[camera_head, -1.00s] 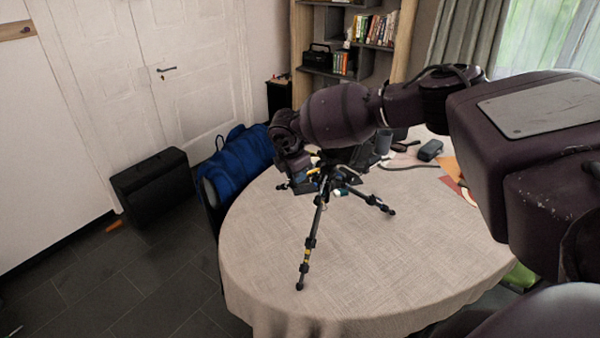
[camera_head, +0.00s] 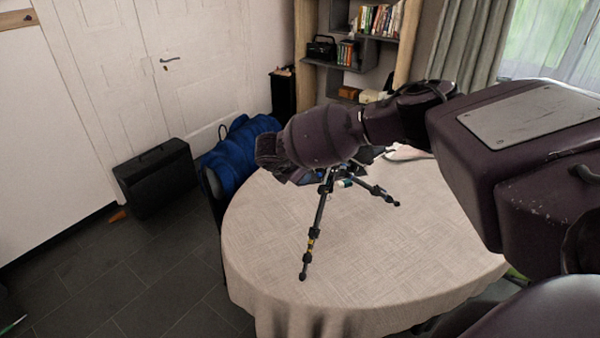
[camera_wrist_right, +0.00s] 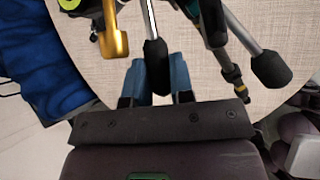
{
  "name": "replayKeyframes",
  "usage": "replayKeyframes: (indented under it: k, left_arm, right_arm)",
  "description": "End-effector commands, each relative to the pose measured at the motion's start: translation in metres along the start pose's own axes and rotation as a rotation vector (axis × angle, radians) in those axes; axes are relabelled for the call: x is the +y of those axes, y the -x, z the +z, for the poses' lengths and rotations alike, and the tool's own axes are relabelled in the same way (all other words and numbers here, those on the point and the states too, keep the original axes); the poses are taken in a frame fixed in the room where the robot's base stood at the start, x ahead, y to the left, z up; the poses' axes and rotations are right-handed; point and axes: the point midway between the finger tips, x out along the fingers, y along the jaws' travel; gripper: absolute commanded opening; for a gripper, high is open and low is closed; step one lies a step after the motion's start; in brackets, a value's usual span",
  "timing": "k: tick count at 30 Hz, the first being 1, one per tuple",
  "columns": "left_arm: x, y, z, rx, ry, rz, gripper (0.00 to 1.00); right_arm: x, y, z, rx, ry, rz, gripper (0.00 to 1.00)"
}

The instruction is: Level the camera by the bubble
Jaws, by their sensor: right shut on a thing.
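The black tripod (camera_head: 318,220) stands on the round table with its legs spread. Its top and the camera are hidden behind my right arm in the head view. In the right wrist view, my right gripper (camera_wrist_right: 157,78) has its blue fingers on either side of a black handle grip (camera_wrist_right: 155,60) on a metal rod, and is shut on it. A second rod with a black grip (camera_wrist_right: 270,69) is to the right, apart from the fingers. A gold lever (camera_wrist_right: 114,38) is to the left. A yellow-green round part (camera_wrist_right: 69,4) is cut off at the top left; I cannot read a bubble in it. My left gripper is not in view.
The table (camera_head: 400,250) has a beige cloth, clear at the front. A blue bag (camera_head: 235,150) is beside its left edge, and a black case (camera_head: 157,180) stands on the floor. A bookshelf (camera_head: 349,55) is behind.

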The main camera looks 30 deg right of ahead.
Motion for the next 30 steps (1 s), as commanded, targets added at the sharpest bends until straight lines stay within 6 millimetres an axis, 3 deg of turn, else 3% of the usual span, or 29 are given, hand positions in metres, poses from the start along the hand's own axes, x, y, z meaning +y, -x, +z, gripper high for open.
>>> replayKeyframes:
  k: [18,19,23,30]
  left_arm:
    - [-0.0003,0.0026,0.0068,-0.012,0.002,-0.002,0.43]
    - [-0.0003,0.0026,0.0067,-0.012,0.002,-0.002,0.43]
    - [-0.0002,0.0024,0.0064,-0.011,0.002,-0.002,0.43]
    - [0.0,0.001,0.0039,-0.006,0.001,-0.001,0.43]
  right_arm:
    - [-0.0007,-0.0027,-0.001,-0.023,0.003,0.0,0.0]
    - [-0.0007,-0.0027,-0.001,-0.023,0.003,0.0,0.25]
    - [-0.0007,-0.0027,-0.0011,-0.023,0.003,0.001,0.45]
    - [-0.0006,-0.0025,-0.001,-0.022,0.003,0.001,0.48]
